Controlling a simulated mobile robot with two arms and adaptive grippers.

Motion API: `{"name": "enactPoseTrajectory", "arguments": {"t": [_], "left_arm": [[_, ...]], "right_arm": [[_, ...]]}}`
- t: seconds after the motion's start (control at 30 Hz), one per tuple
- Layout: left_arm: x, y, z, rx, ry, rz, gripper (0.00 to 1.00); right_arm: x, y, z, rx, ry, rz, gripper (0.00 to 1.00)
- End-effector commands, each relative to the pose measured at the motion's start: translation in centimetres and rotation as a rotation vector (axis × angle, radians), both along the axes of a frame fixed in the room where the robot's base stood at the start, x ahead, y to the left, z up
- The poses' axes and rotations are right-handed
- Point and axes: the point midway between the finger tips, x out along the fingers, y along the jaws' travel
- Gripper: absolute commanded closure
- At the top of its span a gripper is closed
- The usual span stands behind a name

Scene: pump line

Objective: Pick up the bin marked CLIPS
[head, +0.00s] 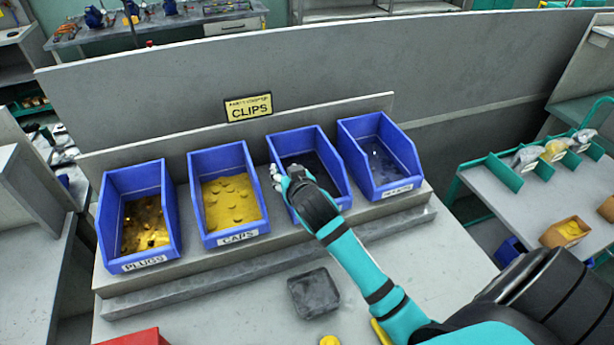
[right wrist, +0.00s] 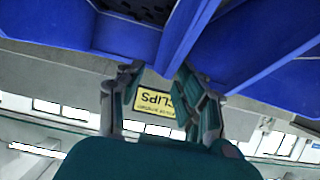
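A yellow sign reading CLIPS (head: 248,107) is on the grey panel behind a row of blue bins. The third bin from the left (head: 334,162) holds dark pieces; my right arm hides its front label. My right gripper (head: 275,177) is at this bin's left wall, beside the CAPS bin. In the right wrist view, my right gripper (right wrist: 160,88) has its fingers apart, near the blue wall (right wrist: 178,38) of that bin. I cannot tell whether they touch it. The sign shows upside down there (right wrist: 156,104). My left gripper is out of view.
The PLUGS bin (head: 168,187) and CAPS bin (head: 207,165) stand to the left. A fourth blue bin (head: 402,150) stands to the right, its label hard to read. A dark grey block (head: 313,293) and a red object (head: 137,338) lie on the bench in front.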

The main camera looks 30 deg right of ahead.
Motion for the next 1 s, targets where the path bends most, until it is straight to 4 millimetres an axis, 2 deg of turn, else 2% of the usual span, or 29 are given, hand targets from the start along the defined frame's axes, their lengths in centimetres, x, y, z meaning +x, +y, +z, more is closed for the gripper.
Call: {"name": "enactPoseTrajectory", "arguments": {"t": [0.13, 0.4, 0.7, 1.0], "left_arm": [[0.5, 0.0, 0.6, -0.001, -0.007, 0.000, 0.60], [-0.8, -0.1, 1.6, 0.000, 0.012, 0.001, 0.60], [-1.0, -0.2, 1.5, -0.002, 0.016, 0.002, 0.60], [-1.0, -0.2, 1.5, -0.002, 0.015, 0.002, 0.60]], "right_arm": [[1.0, -0.1, -0.3, -0.001, 0.001, 0.000, 0.64], [4.3, -0.5, -1.9, -0.001, 0.001, 0.000, 0.64], [4.8, -0.6, -2.3, -0.001, 0.000, 0.001, 0.64], [4.8, -0.6, -2.3, -0.001, 0.000, 0.001, 1.00]]}}
